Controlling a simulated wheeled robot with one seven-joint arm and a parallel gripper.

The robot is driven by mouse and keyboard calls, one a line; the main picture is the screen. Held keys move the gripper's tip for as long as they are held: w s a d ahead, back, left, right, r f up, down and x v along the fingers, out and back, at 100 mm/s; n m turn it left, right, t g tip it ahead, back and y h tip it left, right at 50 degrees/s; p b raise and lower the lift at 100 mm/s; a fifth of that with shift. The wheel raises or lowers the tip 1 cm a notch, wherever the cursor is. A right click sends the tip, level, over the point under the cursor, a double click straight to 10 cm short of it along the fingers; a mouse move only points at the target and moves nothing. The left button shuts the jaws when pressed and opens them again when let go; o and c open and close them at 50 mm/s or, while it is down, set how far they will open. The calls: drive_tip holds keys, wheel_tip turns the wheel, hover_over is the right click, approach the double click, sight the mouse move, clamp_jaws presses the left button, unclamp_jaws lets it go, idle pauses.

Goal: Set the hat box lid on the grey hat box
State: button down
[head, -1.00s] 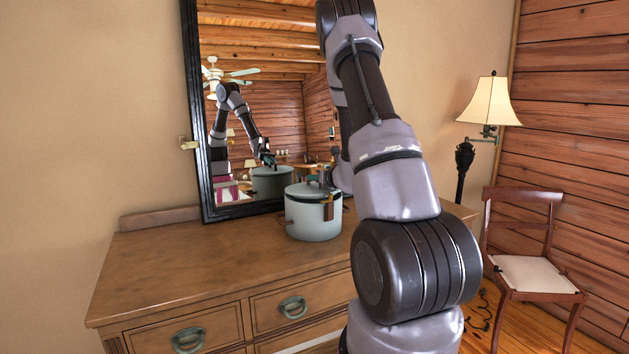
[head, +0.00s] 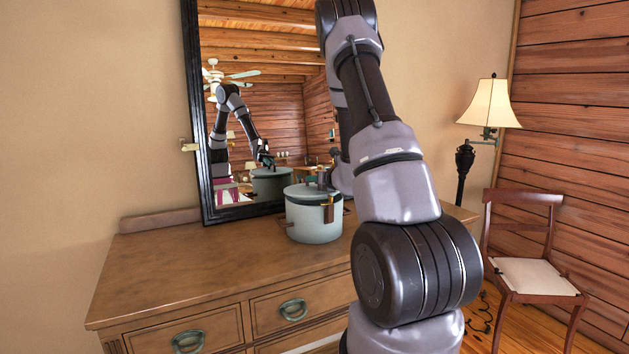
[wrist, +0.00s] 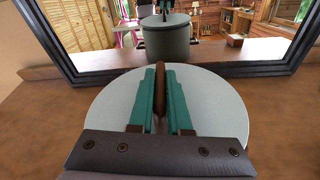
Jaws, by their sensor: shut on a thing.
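The grey hat box (head: 308,222) stands on the wooden dresser, below the mirror in the head view. The hat box lid (head: 299,191) is level over its top, lined up with the rim; a dark band shows just under it. I cannot tell whether the lid fully rests on the box. In the wrist view the lid (wrist: 110,112) is a pale grey disc with an upright brown handle (wrist: 160,98). My gripper (wrist: 160,72) is shut on that handle with its teal fingers. The box is hidden under the lid there.
The dresser top (head: 190,250) is clear to the left of the box. The black-framed mirror (head: 205,150) stands close behind and reflects the box and my arm. A lamp (head: 488,105) and a chair (head: 530,270) are at the right.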

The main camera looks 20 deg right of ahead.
drive_tip(key=shift+f, duration=0.4)
idle(0.3)
drive_tip(key=shift+s+f, duration=0.15)
drive_tip(key=shift+f, duration=0.2)
drive_tip(key=shift+s+a+f, duration=0.1)
drive_tip(key=shift+f, duration=0.15)
drive_tip(key=shift+r, duration=0.25)
drive_tip(key=shift+w+r, duration=0.2)
drive_tip(key=shift+r, duration=0.4)
drive_tip(key=shift+r, duration=0.1)
drive_tip(key=shift+s+d, duration=0.2)
idle(0.4)
drive_tip(key=shift+f, duration=0.65)
